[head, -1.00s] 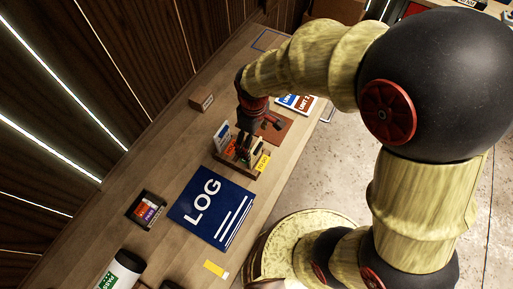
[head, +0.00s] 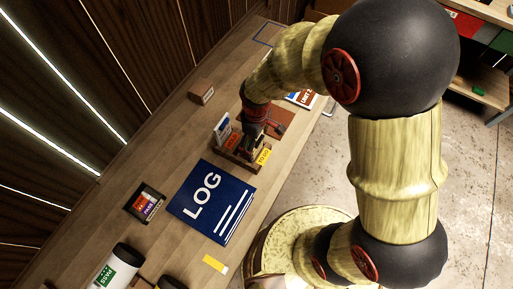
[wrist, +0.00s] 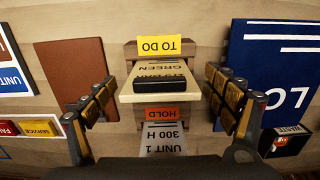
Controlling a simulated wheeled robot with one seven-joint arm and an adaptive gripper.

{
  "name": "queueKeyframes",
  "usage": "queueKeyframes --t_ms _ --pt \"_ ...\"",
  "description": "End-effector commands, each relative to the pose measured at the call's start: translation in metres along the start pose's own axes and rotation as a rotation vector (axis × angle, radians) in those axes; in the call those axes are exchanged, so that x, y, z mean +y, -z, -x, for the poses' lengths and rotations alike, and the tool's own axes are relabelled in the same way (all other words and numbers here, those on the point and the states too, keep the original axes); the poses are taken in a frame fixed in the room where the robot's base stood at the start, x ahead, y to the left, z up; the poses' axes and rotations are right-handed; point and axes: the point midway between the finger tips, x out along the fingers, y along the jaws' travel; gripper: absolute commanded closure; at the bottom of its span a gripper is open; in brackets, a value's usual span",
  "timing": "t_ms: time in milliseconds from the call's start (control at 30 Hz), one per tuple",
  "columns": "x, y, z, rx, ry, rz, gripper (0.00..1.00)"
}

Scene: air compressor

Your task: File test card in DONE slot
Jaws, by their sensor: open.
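The wooden card rack (head: 232,157) stands on the bench behind the LOG book. It has a yellow TO DO label (wrist: 166,46) and an orange HOLD label (wrist: 165,114); I cannot make out a DONE label. A cream card (wrist: 126,91) with a black grip bar and the word GREEN stands in the rack at the TO DO end. A white card reading UNIT 1, 300 H (wrist: 163,144) is by HOLD. My gripper (wrist: 162,97) is open above the rack, its fingers on either side of the cream card and apart from it. In the head view it partly hides the rack.
The blue LOG book (head: 212,203) lies in front of the rack. A brown mat (wrist: 76,72) is on the other side. A small tray (head: 145,203), a white PASS cylinder (head: 112,270) and a cardboard box (head: 201,92) are on the bench.

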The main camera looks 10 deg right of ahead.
Motion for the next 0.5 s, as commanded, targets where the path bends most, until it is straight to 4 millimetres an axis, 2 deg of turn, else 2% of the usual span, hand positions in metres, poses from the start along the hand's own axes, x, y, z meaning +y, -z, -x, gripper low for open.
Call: queueKeyframes --t_ms 500 --pt "0.0000 0.0000 0.0006 0.000 0.000 0.000 0.41"
